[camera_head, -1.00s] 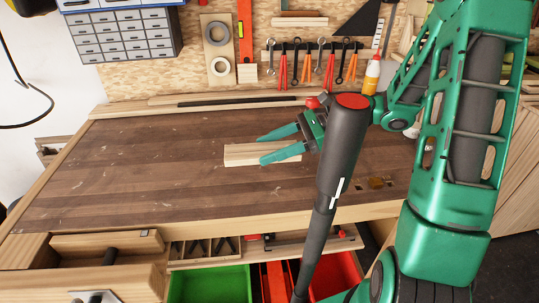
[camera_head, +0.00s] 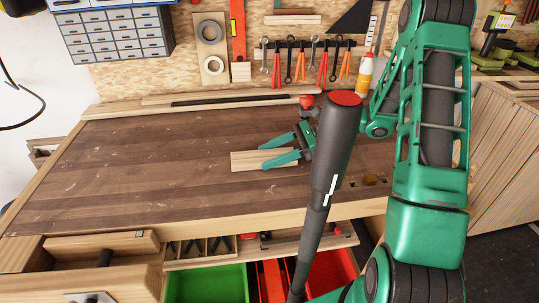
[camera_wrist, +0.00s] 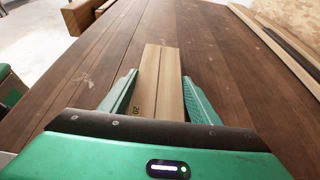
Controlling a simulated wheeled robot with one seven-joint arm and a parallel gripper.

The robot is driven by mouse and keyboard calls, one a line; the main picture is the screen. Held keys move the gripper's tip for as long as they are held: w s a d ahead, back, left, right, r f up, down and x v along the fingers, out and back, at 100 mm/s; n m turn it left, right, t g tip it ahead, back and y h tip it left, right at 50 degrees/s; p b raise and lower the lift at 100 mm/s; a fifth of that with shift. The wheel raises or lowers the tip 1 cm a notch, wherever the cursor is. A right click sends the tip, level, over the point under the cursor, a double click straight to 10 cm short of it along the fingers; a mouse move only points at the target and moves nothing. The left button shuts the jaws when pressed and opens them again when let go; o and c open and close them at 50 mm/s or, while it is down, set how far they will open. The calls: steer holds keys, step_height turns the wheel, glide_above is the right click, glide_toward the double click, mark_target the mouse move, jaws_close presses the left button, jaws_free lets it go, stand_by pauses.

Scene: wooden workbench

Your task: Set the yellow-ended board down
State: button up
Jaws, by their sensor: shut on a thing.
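The board (camera_head: 247,161) is a short pale wood piece, over the middle of the brown workbench in the head view. My gripper (camera_head: 264,155) has its green fingers along both long sides of the board, shut on it. The wrist view shows the board (camera_wrist: 158,85) lengthwise between the fingers, with a dark printed mark near my palm. No yellow end shows; the board's near end is hidden by my gripper. The board looks level and low over the bench top, but I cannot tell whether it touches.
The workbench top (camera_head: 150,155) is largely clear left of the board. Long wood strips and a dark bar (camera_head: 215,101) lie along its back edge. A yellow bottle (camera_head: 364,75) stands at the back right. Green (camera_head: 205,285) and red bins sit below the front edge.

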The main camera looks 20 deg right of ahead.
steer(key=o, duration=1.1)
steer(key=v, duration=1.2)
steer(key=shift+r, duration=0.15)
